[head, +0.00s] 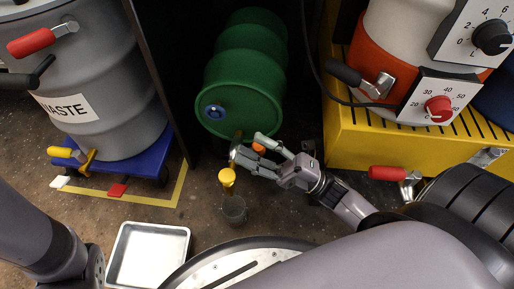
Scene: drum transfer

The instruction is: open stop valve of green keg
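The green keg (243,85) lies on its side at the top middle, its lid end with a blue cap (214,112) facing me. Below the lid is a tap with a yellow piece (227,177), above a small clear beaker (233,209) on the floor. A small orange part (258,149) shows between the fingers of my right gripper (245,147), just under the keg's lower rim. The two fingers are visibly apart, beside the tap; contact with it cannot be made out. Part of the tap is hidden behind the fingers. My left arm shows at lower left, its gripper out of view.
A yellow platform (365,150) with an orange-white vessel (385,50) and dials is at right. A metal tray (122,278) lies on the floor below.

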